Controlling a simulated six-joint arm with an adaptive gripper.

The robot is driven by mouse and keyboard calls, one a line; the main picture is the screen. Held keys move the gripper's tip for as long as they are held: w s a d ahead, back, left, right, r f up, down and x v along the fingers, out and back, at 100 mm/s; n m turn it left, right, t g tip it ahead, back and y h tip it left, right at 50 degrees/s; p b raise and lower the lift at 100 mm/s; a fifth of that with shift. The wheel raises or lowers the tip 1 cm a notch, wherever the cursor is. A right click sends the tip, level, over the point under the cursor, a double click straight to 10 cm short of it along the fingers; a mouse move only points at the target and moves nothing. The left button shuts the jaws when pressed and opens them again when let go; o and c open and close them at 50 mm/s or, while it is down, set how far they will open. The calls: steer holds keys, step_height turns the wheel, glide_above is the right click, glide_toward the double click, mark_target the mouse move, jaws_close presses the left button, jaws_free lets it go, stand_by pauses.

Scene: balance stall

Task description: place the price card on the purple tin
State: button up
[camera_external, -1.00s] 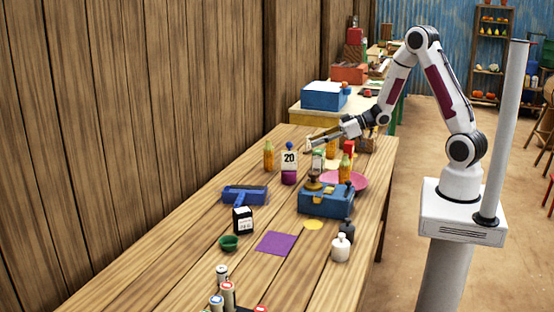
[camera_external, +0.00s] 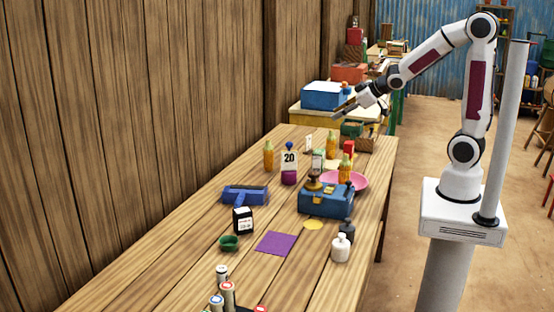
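The white price card (camera_external: 289,159) marked "20" stands upright with a blue knob on top. It appears to rest on the purple tin (camera_external: 289,178), whose lower part shows directly under it; the contact is too small to make out. My gripper (camera_external: 338,109) is up and behind them to the right, well above the far end of the table. Its fingers look apart, with nothing visible between them.
A purple cloth (camera_external: 276,243) lies nearer. The front left of the wooden table (camera_external: 165,265) is clear.

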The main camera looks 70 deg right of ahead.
steer(key=s+a+g, duration=0.1)
steer(key=s+a, duration=0.3)
steer(key=s, duration=0.4)
steer(key=s+a+r+m+g+y, duration=0.1)
steer(key=s+a, duration=0.3)
steer(key=s, duration=0.4)
steer(key=s+a+r+g+y, duration=0.1)
steer(key=s+a, duration=0.3)
steer(key=s, duration=0.5)
steer(key=shift+m+g, duration=0.3)
steer(key=shift+g, duration=0.6)
